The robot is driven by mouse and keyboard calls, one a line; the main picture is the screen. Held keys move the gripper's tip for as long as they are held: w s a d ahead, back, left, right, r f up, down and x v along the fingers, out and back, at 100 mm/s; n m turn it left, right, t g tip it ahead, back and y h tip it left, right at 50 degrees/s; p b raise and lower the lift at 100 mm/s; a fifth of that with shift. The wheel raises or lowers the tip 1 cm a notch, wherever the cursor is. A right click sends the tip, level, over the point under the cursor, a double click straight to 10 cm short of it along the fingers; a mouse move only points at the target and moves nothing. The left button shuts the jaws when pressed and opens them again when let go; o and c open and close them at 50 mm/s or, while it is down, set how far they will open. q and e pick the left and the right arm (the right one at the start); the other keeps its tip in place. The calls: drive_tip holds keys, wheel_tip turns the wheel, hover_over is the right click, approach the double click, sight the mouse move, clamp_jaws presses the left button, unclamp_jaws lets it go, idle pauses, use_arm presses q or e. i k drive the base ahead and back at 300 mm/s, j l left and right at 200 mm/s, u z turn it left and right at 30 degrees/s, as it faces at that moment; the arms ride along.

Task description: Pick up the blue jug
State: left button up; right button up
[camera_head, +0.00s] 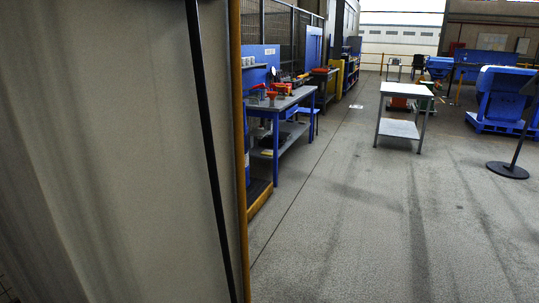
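I cannot make out a blue jug in the head view. Small red, orange and green items (258,96) stand on a blue-legged workbench (288,103) left of centre, too small to tell apart. Small pale cup-like things sit on a shelf above them. Neither of my grippers is in view.
A large pale panel (110,150) with a yellow edge fills the left side, close by. A white-topped table (406,90) stands right of centre. Blue crates (500,95) and a black stand base (507,170) are at the right. The grey floor (390,225) between is clear.

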sight(253, 93)
drive_tip(key=i+l, duration=0.3)
drive_tip(key=l, duration=0.15)
drive_tip(key=i+l, duration=0.6)
drive_tip(key=l, duration=0.25)
drive_tip(key=i+l, duration=0.3)
drive_tip(key=l, duration=0.15)
drive_tip(key=i+l+u, duration=0.1)
drive_tip(key=i+l, duration=0.2)
drive_tip(key=i+j, duration=0.15)
drive_tip(key=i, duration=1.1)
drive_tip(key=i+j, duration=0.15)
drive_tip(key=i, duration=1.15)
drive_tip(key=i+j, duration=0.6)
drive_tip(key=i+j+u, duration=0.15)
drive_tip(key=i+j, duration=0.45)
drive_tip(key=i, duration=0.1)
